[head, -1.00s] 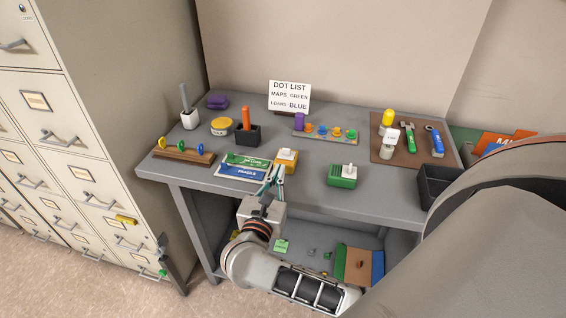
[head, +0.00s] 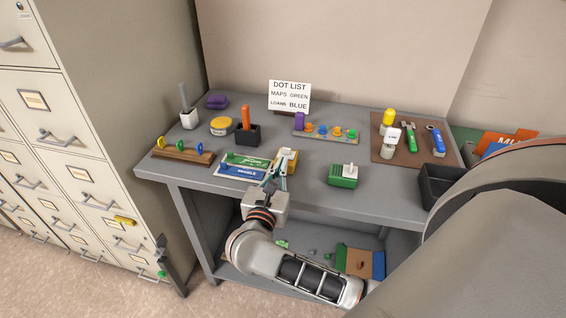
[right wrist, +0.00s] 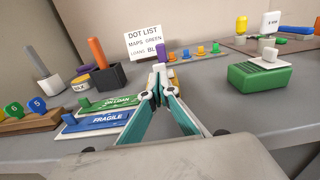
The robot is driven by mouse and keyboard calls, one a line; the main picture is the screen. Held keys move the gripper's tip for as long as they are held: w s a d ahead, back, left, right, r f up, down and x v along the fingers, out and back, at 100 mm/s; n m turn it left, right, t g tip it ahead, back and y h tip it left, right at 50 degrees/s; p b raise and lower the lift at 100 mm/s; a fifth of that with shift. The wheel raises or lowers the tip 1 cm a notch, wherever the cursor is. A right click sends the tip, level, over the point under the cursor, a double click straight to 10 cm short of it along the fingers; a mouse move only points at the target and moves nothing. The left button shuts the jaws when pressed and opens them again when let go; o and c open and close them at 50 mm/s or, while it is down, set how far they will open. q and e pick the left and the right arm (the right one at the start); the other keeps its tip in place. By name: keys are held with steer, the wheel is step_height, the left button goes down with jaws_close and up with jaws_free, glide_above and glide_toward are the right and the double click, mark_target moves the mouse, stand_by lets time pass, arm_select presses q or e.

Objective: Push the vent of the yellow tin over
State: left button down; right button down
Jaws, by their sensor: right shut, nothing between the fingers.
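The yellow tin (head: 291,157) is a small box with a white piece on top, its vent (head: 285,152), near the front middle of the desk. My right gripper (head: 280,167) is shut and empty, with its fingertips at the near left side of the tin. The fingers partly cover the tin, and I cannot tell whether they touch it. My left gripper is not in view.
A green tin (head: 342,176) with a white top piece stands to the right. Green and blue label cards (head: 240,166) lie close on the left. A dot-list sign (head: 289,95) and a tray of coloured pegs (head: 325,134) stand behind. Desk between the two tins is clear.

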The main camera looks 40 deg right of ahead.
steer(key=shift+w+d, duration=0.45)
steer(key=shift+d, duration=0.05)
steer(key=shift+a, duration=0.1)
stand_by(0.6)
steer(key=shift+v, duration=1.9)
steer(key=shift+s, duration=0.1)
